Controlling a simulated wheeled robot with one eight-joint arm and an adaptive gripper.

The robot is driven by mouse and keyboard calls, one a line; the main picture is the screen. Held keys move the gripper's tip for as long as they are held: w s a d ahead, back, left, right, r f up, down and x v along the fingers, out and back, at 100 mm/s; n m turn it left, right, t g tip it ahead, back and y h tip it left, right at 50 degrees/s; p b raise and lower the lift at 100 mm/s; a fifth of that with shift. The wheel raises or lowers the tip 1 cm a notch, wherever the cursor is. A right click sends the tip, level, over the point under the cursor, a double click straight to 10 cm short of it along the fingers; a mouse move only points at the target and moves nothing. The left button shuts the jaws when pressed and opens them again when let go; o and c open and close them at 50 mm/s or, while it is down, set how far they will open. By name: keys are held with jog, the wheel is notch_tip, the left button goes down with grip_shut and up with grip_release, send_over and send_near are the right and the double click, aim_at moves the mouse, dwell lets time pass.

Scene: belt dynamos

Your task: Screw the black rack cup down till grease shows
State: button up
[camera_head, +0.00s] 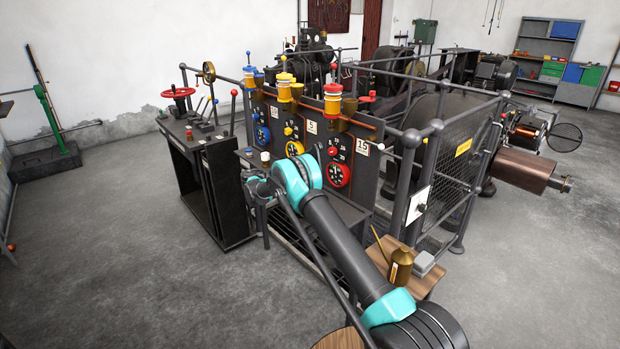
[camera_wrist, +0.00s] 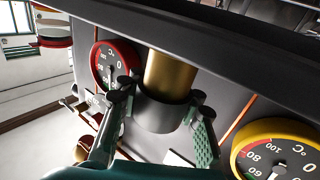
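In the wrist view a brass barrel with a dark grey to black collar, apparently the black rack cup (camera_wrist: 165,113), stands in front of the dark panel, between a red-rimmed gauge and a yellow-rimmed gauge. My gripper (camera_wrist: 160,98) has one finger on each side of the dark collar. The fingertips lie close to its edges; whether they touch it cannot be told. No grease can be made out at the cup.
A caged machine (camera_head: 455,165) stands at right. A brass oil can (camera_head: 401,266) is on a wooden stool beside my arm.

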jog(key=o, duration=0.5)
jog(key=shift+s+a, duration=0.2)
jog(key=shift+a, duration=1.65)
jog(key=shift+s+a, duration=0.15)
jog(key=shift+a, duration=1.7)
jog(key=shift+o, duration=0.2)
